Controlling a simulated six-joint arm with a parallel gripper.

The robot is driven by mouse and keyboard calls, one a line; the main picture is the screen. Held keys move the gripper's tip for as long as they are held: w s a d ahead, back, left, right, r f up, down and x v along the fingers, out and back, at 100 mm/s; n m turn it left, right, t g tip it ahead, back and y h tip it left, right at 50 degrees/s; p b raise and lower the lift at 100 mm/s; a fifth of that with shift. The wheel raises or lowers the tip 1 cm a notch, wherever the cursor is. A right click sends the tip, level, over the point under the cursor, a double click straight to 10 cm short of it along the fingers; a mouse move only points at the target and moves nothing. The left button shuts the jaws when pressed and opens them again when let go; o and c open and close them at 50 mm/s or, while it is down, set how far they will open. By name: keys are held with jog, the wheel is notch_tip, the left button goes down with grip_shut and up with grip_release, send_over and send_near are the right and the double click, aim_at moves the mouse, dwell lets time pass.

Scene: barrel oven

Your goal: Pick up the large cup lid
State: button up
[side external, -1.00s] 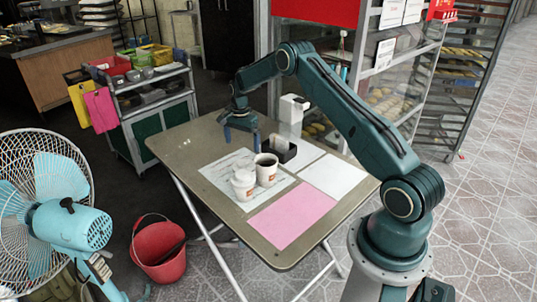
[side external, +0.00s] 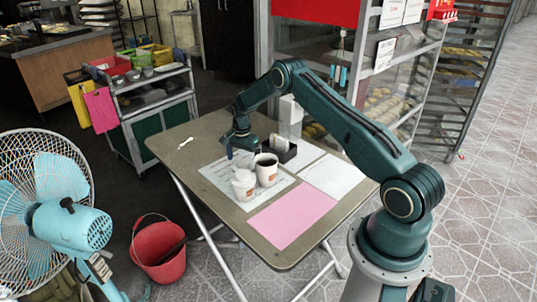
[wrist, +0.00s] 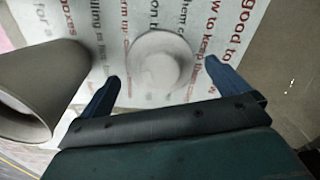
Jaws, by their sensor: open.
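A white round lid (wrist: 160,62) lies on the printed sheet (wrist: 215,35) in the wrist view. I cannot make it out in the side view, where my arm and the cups crowd that spot. My gripper (wrist: 161,76) is open, with its two blue fingers apart on either side of the lid's near part and nothing between them held. In the side view my gripper (side external: 236,150) hangs over the sheet, just behind the cups.
A white cup (side external: 243,186) and a dark-topped cup (side external: 266,170) stand close by; one cup (wrist: 35,85) is left of my fingers in the wrist view. A black holder (side external: 281,150) stands behind them. A pink sheet (side external: 283,215) lies on clear table.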

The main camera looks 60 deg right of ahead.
jog(key=shift+f, duration=0.75)
jog(key=c, duration=0.8)
